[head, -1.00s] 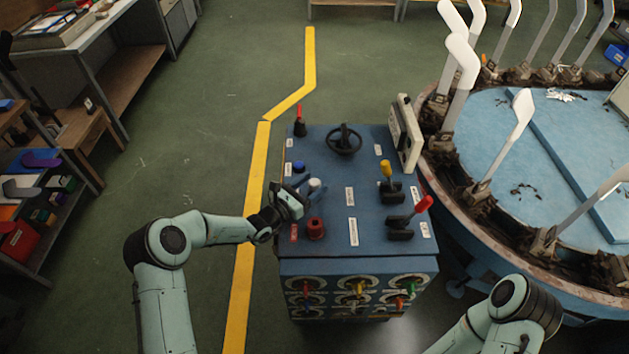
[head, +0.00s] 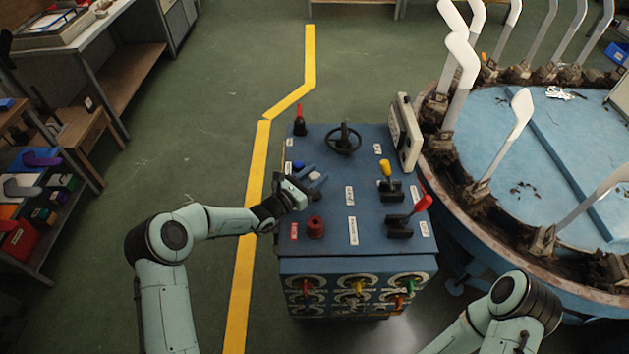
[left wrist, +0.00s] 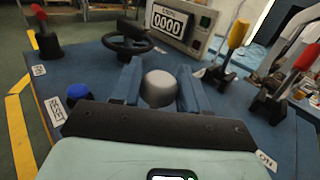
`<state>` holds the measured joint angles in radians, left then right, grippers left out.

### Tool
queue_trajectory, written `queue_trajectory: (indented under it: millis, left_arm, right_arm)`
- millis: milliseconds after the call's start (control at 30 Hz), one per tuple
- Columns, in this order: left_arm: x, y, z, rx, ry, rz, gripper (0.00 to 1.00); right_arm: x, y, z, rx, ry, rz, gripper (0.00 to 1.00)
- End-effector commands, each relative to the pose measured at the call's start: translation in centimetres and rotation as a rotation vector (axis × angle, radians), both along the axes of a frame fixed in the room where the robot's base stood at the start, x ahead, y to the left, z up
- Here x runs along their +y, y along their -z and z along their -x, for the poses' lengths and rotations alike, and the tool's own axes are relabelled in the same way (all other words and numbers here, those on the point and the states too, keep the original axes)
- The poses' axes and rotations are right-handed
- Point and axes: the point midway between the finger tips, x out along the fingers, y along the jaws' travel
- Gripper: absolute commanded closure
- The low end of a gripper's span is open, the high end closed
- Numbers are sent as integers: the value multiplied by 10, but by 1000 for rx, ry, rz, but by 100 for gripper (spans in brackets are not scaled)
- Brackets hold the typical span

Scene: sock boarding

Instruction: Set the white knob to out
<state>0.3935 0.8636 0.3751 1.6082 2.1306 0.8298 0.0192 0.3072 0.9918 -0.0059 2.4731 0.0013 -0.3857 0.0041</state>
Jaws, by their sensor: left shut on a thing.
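The white knob (head: 314,176) stands on the left side of the blue control console's top (head: 330,235). My left gripper (head: 311,177) is at the knob, with one finger on each side of it. In the left wrist view the knob (left wrist: 159,88) shows as a pale rounded cap between the two blue fingers of my left gripper (left wrist: 159,82). The gripper is shut on the knob. The knob's lower part and any label by it are hidden. My right arm shows at the lower right, but its gripper is out of view.
Beside the knob are a blue button (left wrist: 78,92) and a red knob (head: 315,228). A black handwheel (head: 344,140), a yellow lever (head: 386,172), a red lever (head: 420,206) and a counter box (head: 406,133) reading 0000 stand on the console. A round blue table (head: 500,125) is at right.

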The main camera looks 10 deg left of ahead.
Motion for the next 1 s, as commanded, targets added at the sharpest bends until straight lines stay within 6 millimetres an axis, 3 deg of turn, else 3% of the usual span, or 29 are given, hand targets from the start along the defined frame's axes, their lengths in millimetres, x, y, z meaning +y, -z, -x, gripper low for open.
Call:
queue_trajectory:
  millis: [267,300,333,733,1000]
  left_arm:
    - [0,-8,-1,-9,-1,3,100]
    - [0,-8,-1,-10,-1,3,46]
    - [0,-8,-1,-10,-1,3,37]
    - [4,-5,5,-3,-1,1,36]
    - [34,-3,49,-1,-4,-2,36]
  right_arm:
    - [0,-1,0,-1,0,0,100]
    - [0,-1,0,-1,0,0,100]
    - [0,-1,0,-1,0,0,100]
    - [0,2,1,1,0,0,100]
    - [0,15,8,9,0,0,100]
